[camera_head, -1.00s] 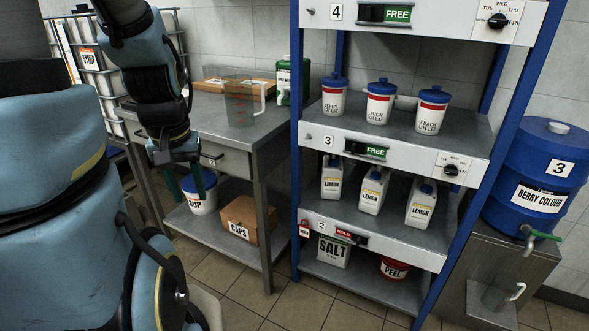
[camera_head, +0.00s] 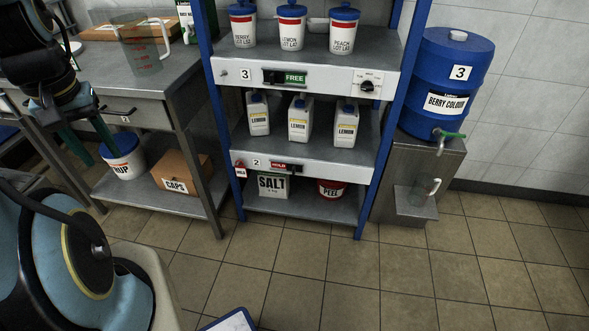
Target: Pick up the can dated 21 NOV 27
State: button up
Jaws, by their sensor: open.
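Three white cans with blue caps and LEMON labels stand upright in a row on the shelf below the panel marked 3: a left can (camera_head: 259,115), a middle can (camera_head: 299,120) and a right can (camera_head: 346,125). Any dates on them are too small to read, so I cannot tell which one is dated 21 NOV 27. My gripper (camera_head: 104,158) is at the left, in front of the steel table, its dark green fingers apart and pointing down. It is empty and well to the left of the cans.
The blue-framed rack (camera_head: 381,150) holds lidded tubs (camera_head: 290,30) above, and a SALT box (camera_head: 273,186) and red PEEL tub (camera_head: 331,188) below. A blue BERRY COLOUR drum (camera_head: 445,80) stands right. The steel table (camera_head: 180,85) is left. Tiled floor (camera_head: 400,280) in front is largely clear.

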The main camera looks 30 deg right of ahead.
aim_at(301, 110)
jog(key=l+u, duration=0.2)
jog(key=l, duration=0.2)
jog(key=k+l+u, duration=0.25)
jog(key=l+u, duration=0.2)
jog(key=l, duration=0.3)
jog(key=k+l+u, duration=0.2)
jog(key=l, duration=0.15)
jog(key=k+l+u, duration=0.25)
jog(key=i+l, duration=0.1)
